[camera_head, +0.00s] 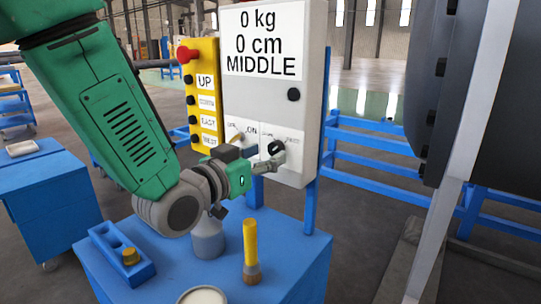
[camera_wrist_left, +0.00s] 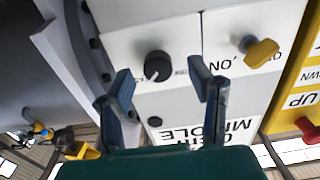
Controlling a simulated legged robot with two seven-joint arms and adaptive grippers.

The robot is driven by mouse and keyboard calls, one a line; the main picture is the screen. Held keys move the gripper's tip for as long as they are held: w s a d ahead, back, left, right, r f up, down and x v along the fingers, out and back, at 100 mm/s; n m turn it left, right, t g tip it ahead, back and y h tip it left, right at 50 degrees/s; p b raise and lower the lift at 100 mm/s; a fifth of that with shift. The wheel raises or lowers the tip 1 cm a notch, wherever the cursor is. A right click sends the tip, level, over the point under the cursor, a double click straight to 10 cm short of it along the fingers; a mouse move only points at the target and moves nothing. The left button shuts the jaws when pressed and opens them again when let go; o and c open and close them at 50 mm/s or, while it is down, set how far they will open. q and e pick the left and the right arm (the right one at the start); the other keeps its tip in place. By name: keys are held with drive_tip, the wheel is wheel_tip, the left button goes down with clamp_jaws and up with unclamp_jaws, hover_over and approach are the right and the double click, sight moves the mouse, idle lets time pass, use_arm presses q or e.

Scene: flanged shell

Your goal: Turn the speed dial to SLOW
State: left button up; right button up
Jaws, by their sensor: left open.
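The speed dial (camera_wrist_left: 157,66) is a round black knob with a white mark, on a white label of the grey control panel (camera_head: 262,100). In the head view the dial (camera_head: 277,147) is at the panel's lower right, close to my gripper's fingertips. My left gripper (camera_head: 274,162) is open in front of the panel. In the left wrist view its blue fingers (camera_wrist_left: 160,82) stand apart either side of the dial's lower edge, with no clear contact. The label words beside the dial are too small to read. The panel display reads 0 kg, 0 cm, MIDDLE. My right gripper is not in view.
A yellow switch (camera_wrist_left: 262,50) sits beside the dial near the word ON. A yellow button box (camera_head: 205,95) with a red button (camera_head: 186,54) adjoins the panel. A blue table (camera_head: 300,262) below carries a yellow-handled brush (camera_head: 250,243) and a bottle (camera_head: 208,240). A large dark flanged shell (camera_head: 465,100) stands right.

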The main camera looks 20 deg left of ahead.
use_arm(q)
drive_tip(key=shift+w+d+r, duration=0.1)
drive_tip(key=shift+w+d, duration=0.8)
drive_tip(key=shift+w, duration=0.1)
drive_tip(key=shift+w+a, duration=0.1)
drive_tip(key=shift+a, duration=0.55)
drive_tip(key=c, duration=1.1)
drive_tip(key=shift+d, duration=0.35)
drive_tip(key=shift+a+r+n, duration=0.1)
drive_tip(key=shift+a+n, duration=0.1)
drive_tip(key=shift+n, duration=0.6)
drive_tip(key=n+p, duration=0.1)
drive_tip(key=n, duration=0.6)
drive_tip(key=shift+n, duration=0.4)
drive_tip(key=n, duration=0.4)
drive_tip(key=shift+n+b, duration=0.7)
drive_tip(key=shift+n, duration=1.5)
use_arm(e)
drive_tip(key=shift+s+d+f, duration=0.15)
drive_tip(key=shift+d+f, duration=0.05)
